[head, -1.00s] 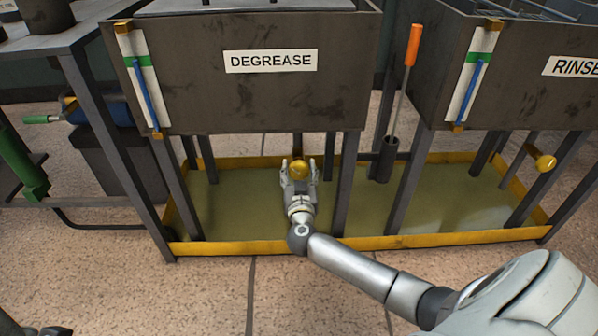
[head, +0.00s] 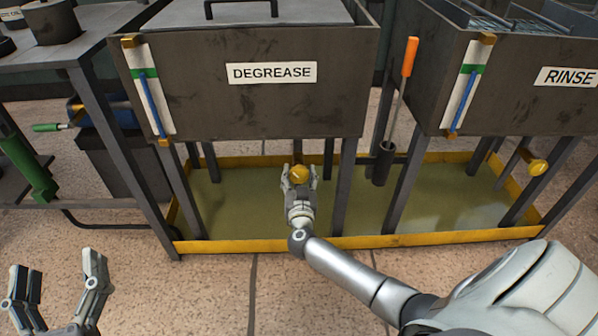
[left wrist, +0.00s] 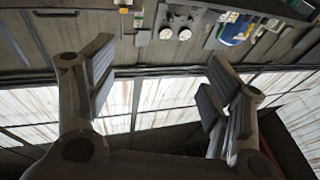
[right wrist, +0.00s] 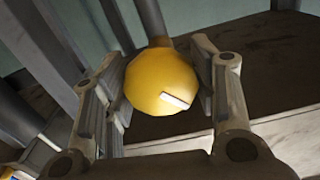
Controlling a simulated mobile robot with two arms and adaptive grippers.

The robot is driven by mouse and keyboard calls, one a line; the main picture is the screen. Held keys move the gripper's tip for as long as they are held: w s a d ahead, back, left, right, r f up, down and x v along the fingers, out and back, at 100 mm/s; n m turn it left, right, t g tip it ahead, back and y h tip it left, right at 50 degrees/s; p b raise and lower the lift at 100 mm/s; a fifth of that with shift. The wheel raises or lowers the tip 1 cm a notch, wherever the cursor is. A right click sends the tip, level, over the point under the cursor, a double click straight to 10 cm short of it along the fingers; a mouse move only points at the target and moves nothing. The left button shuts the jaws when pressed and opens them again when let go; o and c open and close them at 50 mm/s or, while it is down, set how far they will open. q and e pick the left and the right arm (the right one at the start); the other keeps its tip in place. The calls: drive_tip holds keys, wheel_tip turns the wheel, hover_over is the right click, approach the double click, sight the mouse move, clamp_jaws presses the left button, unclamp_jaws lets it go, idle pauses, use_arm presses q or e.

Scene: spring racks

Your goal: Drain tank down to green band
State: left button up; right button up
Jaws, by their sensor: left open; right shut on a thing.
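The dark DEGREASE tank (head: 215,112) stands on legs. Its white sight gauge (head: 160,114) on the left front edge has a green band (head: 150,72) and a slanting blue column (head: 151,102); the column's top appears at the band. A round yellow knob (head: 299,175) sits below the tank. My right gripper (head: 299,181) is shut on this knob, its fingers on either side. The right wrist view shows the knob (right wrist: 155,78) with a white mark. My left gripper (head: 57,266) is open and empty at lower left.
A yellow-rimmed drip tray (head: 400,240) with greenish liquid lies under the tanks. The RINSE tank (head: 520,100) with its own yellow knob (head: 538,167) stands right. An orange-handled tool (head: 410,57) stands in a dark holder between tanks. A bench (head: 75,58) is at left.

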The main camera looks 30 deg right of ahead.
drive_tip(key=shift+m+p, duration=0.3)
drive_tip(key=shift+p, duration=0.65)
drive_tip(key=shift+m+p, duration=0.5)
drive_tip(key=shift+p, duration=0.3)
drive_tip(key=shift+f+m, duration=0.1)
drive_tip(key=shift+m, duration=0.2)
drive_tip(key=shift+a+m+p, duration=0.1)
drive_tip(key=shift+m+p, duration=0.2)
drive_tip(key=shift+m, duration=2.3)
use_arm(q)
drive_tip(key=s+a+f+g+y, duration=0.1)
drive_tip(key=s+a+f+g, duration=0.1)
drive_tip(key=f+g, duration=0.4)
drive_tip(key=s+a+f+g+y, duration=0.2)
drive_tip(key=s+f+g, duration=0.2)
drive_tip(key=f, duration=0.7)
drive_tip(key=shift+s+a+f+n+g+y, duration=0.15)
drive_tip(key=shift+s+f+n+g+y, duration=0.2)
drive_tip(key=shift+g, duration=0.55)
drive_tip(key=shift+w+r, duration=0.1)
drive_tip(key=shift+w, duration=0.05)
use_arm(e)
drive_tip(key=shift+m, duration=0.4)
